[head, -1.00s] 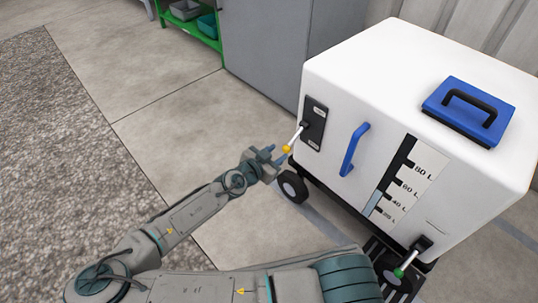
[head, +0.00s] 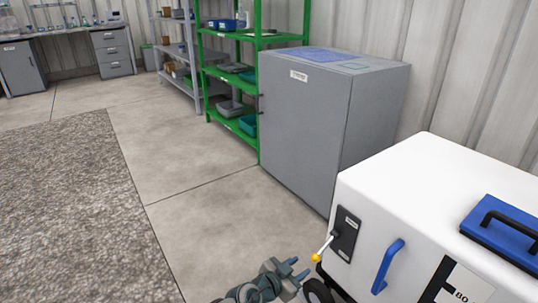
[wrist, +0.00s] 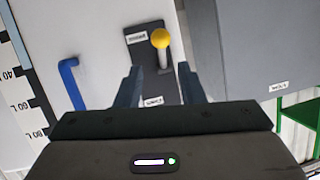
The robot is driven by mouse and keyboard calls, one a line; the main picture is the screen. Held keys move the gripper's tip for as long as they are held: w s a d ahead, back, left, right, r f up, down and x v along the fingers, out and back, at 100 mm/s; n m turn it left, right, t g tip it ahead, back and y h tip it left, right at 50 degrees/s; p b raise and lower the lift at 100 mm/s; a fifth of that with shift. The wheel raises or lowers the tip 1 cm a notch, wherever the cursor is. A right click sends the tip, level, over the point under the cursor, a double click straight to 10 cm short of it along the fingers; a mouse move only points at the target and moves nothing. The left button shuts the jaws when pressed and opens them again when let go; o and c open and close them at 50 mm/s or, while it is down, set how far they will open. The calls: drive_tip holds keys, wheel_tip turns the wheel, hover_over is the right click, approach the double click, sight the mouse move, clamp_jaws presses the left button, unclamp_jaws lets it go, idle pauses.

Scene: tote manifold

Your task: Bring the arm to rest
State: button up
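My gripper (head: 297,267) is at the bottom of the head view, just left of the white tote cart (head: 400,185). In the wrist view its two dark fingers (wrist: 158,72) stand apart with nothing held between them. A lever with a yellow knob (head: 316,257) sticks out from a black plate (head: 345,234) on the cart's front and slants down. In the wrist view the yellow knob (wrist: 160,38) shows beyond the gap between the fingers. In the head view a small gap shows between fingertips and knob. Most of my arm is below the frame.
A blue handle (head: 387,266) is beside the lever plate, and a blue lid (head: 503,232) is on top. A grey cabinet (head: 305,125) and green shelf (head: 232,90) stand behind. Open concrete floor (head: 180,170) and a rough grey mat (head: 60,210) lie to the left.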

drive_tip(key=s+d+r+g+y+p, duration=0.2)
drive_tip(key=s+r+g+y+p, duration=0.15)
drive_tip(key=s+g+p, duration=0.6)
wheel_tip(320, 180, up, 5)
drive_tip(key=s+a+n+g+y+p, duration=0.1)
drive_tip(key=s+a+n+y+p, duration=0.15)
drive_tip(key=y+p, duration=0.2)
wheel_tip(320, 180, up, 23)
drive_tip(key=s+a+n+y+p, duration=0.1)
drive_tip(key=a+n+y+p, duration=0.25)
drive_tip(key=p, duration=0.75)
drive_tip(key=s+d+r+n+t+p, duration=0.2)
drive_tip(key=r+p, duration=0.3)
drive_tip(key=r, duration=0.7)
drive_tip(key=s+d+r+n+t+p, duration=0.2)
drive_tip(key=d+r+p, duration=0.3)
drive_tip(key=r, duration=0.8)
drive_tip(key=shift+s+d+r+n+h, duration=0.15)
drive_tip(key=shift+s+r+n+h, duration=0.2)
drive_tip(key=shift+s+n, duration=0.4)
